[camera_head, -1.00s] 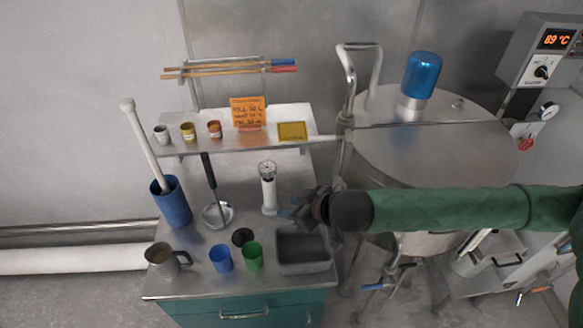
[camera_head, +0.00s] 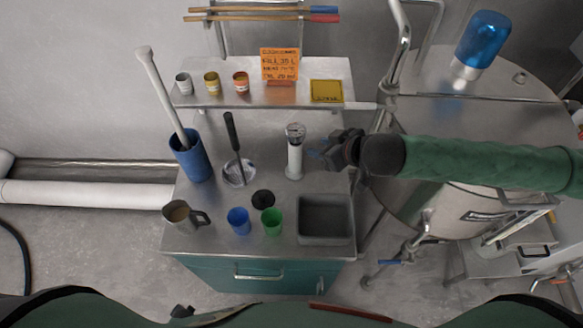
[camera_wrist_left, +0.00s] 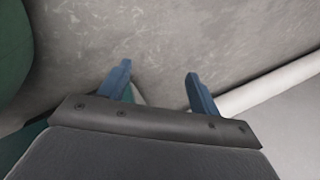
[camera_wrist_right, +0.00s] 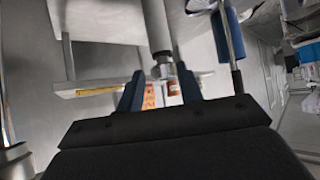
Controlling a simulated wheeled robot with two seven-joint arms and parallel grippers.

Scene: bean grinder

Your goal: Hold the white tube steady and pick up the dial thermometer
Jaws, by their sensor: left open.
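The white tube (camera_head: 294,160) stands upright on the steel table. The dial thermometer (camera_head: 295,131) sits in its top, with its round face showing; its stem is hidden. My right gripper (camera_head: 317,154) is just right of the tube, with its fingers pointing at it. In the right wrist view the right gripper (camera_wrist_right: 160,88) is open, and the tube (camera_wrist_right: 156,25) and thermometer head (camera_wrist_right: 162,68) appear in line with the gap between the fingers. I cannot tell whether they touch. My left gripper (camera_wrist_left: 158,85) is open and empty over the grey floor.
A ladle (camera_head: 236,150) and a blue holder (camera_head: 191,161) with a white rod stand left of the tube. Blue (camera_head: 239,221) and green (camera_head: 272,222) cups, a mug (camera_head: 181,215) and a grey bin (camera_head: 325,220) are in front. A shelf (camera_head: 215,97) is behind.

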